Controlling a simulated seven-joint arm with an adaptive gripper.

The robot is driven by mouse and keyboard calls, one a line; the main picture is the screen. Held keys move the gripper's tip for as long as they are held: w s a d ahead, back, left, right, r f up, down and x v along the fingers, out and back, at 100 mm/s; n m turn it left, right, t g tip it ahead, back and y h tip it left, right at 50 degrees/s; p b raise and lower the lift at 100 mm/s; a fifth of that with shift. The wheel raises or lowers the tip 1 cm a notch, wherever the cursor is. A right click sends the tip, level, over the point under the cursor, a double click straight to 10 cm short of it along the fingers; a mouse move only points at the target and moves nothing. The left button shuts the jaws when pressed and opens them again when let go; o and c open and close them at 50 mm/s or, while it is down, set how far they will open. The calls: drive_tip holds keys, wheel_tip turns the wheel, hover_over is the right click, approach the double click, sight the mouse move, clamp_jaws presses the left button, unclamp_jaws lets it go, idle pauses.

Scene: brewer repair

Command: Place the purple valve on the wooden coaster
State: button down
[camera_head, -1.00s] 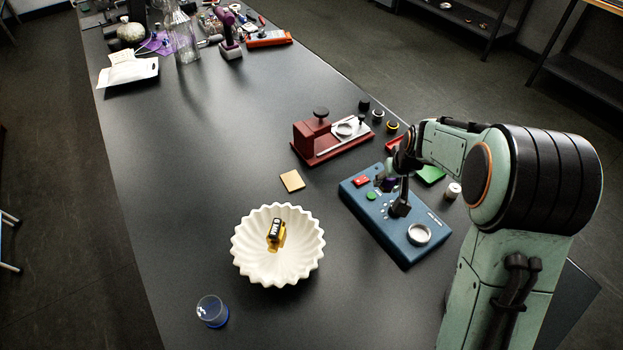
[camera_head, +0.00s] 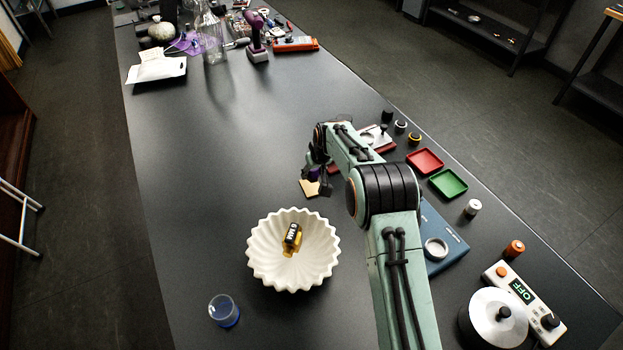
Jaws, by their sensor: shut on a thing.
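The purple valve (camera_head: 314,174) is a small dark purple piece held between the fingers of my gripper (camera_head: 318,182). My gripper is shut on it and is over the wooden coaster (camera_head: 311,189), a small tan square lying on the black table. The valve and fingers cover part of the coaster. I cannot tell whether the valve touches the coaster or hangs just above it.
A white fluted bowl (camera_head: 262,262) holding a yellow-and-black item stands in front of the coaster. A blue panel (camera_head: 447,240) and a red device (camera_head: 388,150) are partly behind my arm. Red (camera_head: 425,160) and green (camera_head: 449,184) trays lie right. The table left of the coaster is clear.

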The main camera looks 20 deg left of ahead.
sight(312, 187)
drive_tip(key=w+f, duration=0.1)
drive_tip(key=w+a+f, duration=0.1)
drive_tip(key=f, duration=0.1)
drive_tip(key=shift+w+a, duration=0.1)
drive_tip(key=shift+w, duration=0.1)
drive_tip(key=shift+w+f, duration=0.2)
drive_tip(key=shift+f, duration=1.55)
drive_tip(key=shift+f, duration=0.15)
drive_tip(key=c, duration=0.7)
unclamp_jaws()
drive_tip(key=v, duration=1.2)
